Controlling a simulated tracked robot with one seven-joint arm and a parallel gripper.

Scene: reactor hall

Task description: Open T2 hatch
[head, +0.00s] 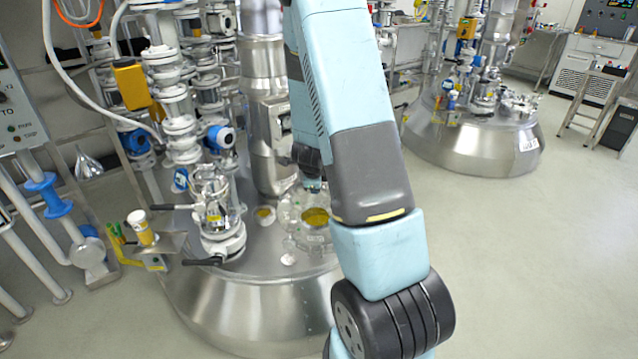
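The near steel vessel (250,310) has a domed top crowded with fittings. On its top at the left sits a clamped metal fitting (218,215) with black lever handles. To its right is a round, glass-like hatch or port (310,215) with yellow showing inside. I cannot read a T2 mark on either, nor tell for sure which one is the T2 hatch. My light blue arm crosses the middle of the view. A dark end part of it hangs above the round port, partly hidden behind the nearer link. My gripper's fingers cannot be made out.
Pipes, valves and a yellow box (131,83) rise behind. A second vessel (470,140) stands far right. The floor (540,260) at right is clear.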

